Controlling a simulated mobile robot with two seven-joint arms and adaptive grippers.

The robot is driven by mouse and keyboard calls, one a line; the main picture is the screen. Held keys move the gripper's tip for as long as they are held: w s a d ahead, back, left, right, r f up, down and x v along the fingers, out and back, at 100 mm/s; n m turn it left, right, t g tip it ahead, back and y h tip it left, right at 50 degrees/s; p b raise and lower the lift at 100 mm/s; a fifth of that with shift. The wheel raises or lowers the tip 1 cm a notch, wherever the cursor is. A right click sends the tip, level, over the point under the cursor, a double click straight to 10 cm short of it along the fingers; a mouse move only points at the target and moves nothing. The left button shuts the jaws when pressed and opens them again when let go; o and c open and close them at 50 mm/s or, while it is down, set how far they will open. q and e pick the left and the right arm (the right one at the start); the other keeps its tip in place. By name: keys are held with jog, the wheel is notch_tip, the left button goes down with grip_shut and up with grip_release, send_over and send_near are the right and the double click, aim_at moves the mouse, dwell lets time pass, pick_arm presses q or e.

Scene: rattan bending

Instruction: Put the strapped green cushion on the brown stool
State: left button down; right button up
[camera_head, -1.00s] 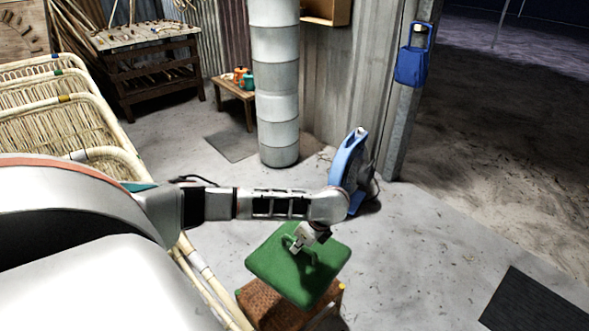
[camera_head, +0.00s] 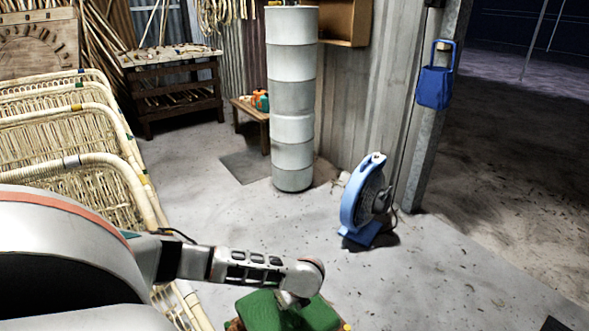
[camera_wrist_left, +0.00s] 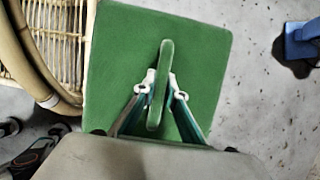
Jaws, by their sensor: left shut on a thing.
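The green cushion (camera_head: 262,312) is at the bottom edge of the head view, partly cut off and partly behind my left arm. In the left wrist view the cushion (camera_wrist_left: 122,60) lies flat below the gripper, with a raised green strap (camera_wrist_left: 166,62) across its middle. My left gripper (camera_wrist_left: 161,84) is shut on this strap, one finger on each side. Only small brown bits of the stool (camera_head: 236,325) show at the cushion's edge; the cushion hides the rest. I cannot tell whether cushion and stool touch. My right gripper is not in view.
Rattan chairs (camera_head: 60,140) stand close on the left. A blue fan (camera_head: 362,198) stands on the floor to the right, and a grey column (camera_head: 293,125) rises behind. The concrete floor between the fan and the cushion is clear.

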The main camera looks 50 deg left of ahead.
aim_at(287, 312)
pick_arm(q)
jog(key=shift+f, duration=0.7)
jog(key=f+b, duration=0.2)
jog(key=f, duration=0.2)
jog(key=shift+s+f, duration=0.2)
jog(key=shift+w+r, duration=0.2)
jog(key=shift+w, duration=0.1)
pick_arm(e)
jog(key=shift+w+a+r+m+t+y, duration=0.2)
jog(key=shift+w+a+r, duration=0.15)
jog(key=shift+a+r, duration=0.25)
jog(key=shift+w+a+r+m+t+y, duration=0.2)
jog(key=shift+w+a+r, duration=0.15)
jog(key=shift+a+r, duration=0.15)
pick_arm(q)
jog(key=shift+f, duration=0.15)
jog(key=c, duration=2.1)
grip_release()
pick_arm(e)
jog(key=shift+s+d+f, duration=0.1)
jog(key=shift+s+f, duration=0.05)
